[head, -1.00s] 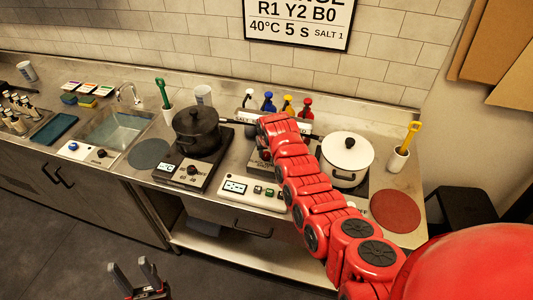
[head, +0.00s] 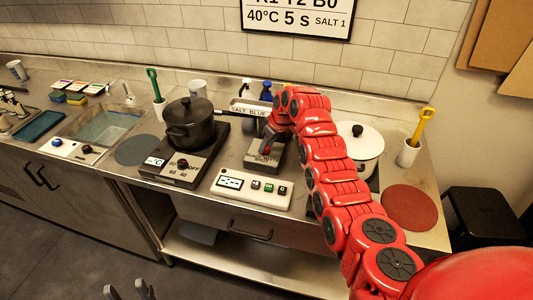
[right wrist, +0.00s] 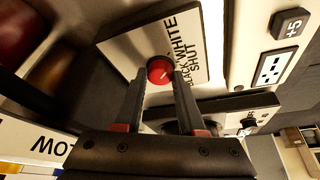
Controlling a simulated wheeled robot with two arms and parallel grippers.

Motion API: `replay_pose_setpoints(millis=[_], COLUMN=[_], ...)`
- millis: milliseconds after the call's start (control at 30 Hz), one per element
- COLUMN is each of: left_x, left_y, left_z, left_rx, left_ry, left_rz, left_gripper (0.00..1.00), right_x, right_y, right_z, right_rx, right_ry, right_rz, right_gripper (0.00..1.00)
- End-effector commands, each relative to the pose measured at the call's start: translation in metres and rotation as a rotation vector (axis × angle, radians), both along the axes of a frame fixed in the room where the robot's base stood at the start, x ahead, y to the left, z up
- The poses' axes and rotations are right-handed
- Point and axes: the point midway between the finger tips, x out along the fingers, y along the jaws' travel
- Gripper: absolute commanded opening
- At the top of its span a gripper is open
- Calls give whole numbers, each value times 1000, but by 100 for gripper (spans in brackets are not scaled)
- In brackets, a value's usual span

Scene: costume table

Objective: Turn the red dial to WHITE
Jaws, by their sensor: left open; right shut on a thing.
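The red dial (right wrist: 160,69) sits on a pale plate (right wrist: 125,50) printed BLACK, WHITE and SHUT in the right wrist view. A small light mark shows on its face, but I cannot tell which word it points to. My right gripper (right wrist: 161,74) is shut on the dial, one finger on each side. In the head view my right gripper (head: 267,142) reaches down to the dial's unit (head: 262,163), and my arm hides part of it. My left gripper (head: 130,291) is open and empty at the bottom edge, well below the counter.
A black pot (head: 190,130) stands on a hotplate left of the dial's unit. A white control panel (head: 252,189) with buttons lies in front. A white pot (head: 369,150) stands to the right, partly behind my arm. Bottles (head: 266,91) stand behind.

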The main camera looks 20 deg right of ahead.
Motion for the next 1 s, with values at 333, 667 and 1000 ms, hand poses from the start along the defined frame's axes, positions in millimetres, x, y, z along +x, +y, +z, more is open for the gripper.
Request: replay_pose_setpoints(millis=[333, 667, 1000], left_x=[0, 0, 0], left_y=[0, 0, 0], left_z=[-14, -14, -14], left_rx=[0, 0, 0], left_ry=[0, 0, 0], left_rz=[0, 0, 0], left_gripper=[50, 50, 50], right_x=[0, 0, 0], right_y=[0, 0, 0], right_z=[-1, 0, 0], right_rx=[1, 1, 1], right_ry=[3, 3, 2], right_rz=[57, 57, 57], right_gripper=[0, 42, 68])
